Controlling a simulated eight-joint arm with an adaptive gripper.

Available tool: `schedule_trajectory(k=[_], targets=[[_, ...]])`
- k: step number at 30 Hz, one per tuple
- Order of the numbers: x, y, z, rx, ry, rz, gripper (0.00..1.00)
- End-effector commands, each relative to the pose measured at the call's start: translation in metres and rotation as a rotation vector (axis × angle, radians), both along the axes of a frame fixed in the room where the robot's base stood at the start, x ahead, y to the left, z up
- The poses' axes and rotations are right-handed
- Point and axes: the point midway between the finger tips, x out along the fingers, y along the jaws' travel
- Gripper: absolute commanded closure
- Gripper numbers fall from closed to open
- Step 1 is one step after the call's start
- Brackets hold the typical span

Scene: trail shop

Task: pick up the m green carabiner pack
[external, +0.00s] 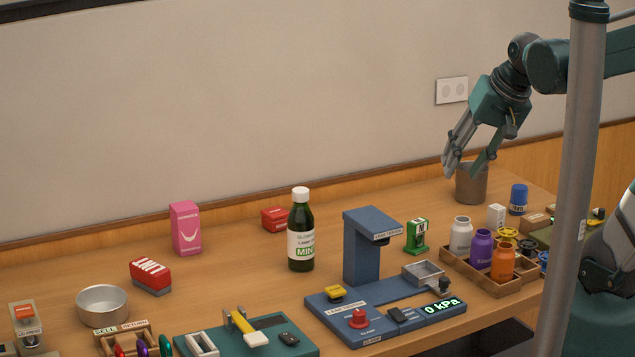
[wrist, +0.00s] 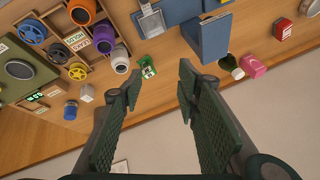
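The green carabiner pack (external: 417,235) stands upright on the table, with a white label that appears to read M. It is just right of the blue leak tester. It also shows in the wrist view (wrist: 147,68), beyond and between my fingertips, nearer the left finger. My gripper (external: 464,165) is open and empty. It is raised above the back of the table, up and to the right of the pack and apart from it. Both spread fingers show in the wrist view (wrist: 159,86).
The blue leak tester (external: 361,250) stands close left of the pack. A wooden tray (external: 497,285) with several bottles and valve wheels is close on its right. A brown cup (external: 471,185) is below my gripper. A dark bottle (external: 301,240) stands farther left.

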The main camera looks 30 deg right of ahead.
Motion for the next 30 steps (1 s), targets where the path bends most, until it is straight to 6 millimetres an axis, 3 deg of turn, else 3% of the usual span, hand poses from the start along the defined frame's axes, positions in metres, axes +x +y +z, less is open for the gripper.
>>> schedule_trajectory(k=[30], targets=[[0.096,-0.001,-0.062,0.579,0.345,-0.475,0.67]])
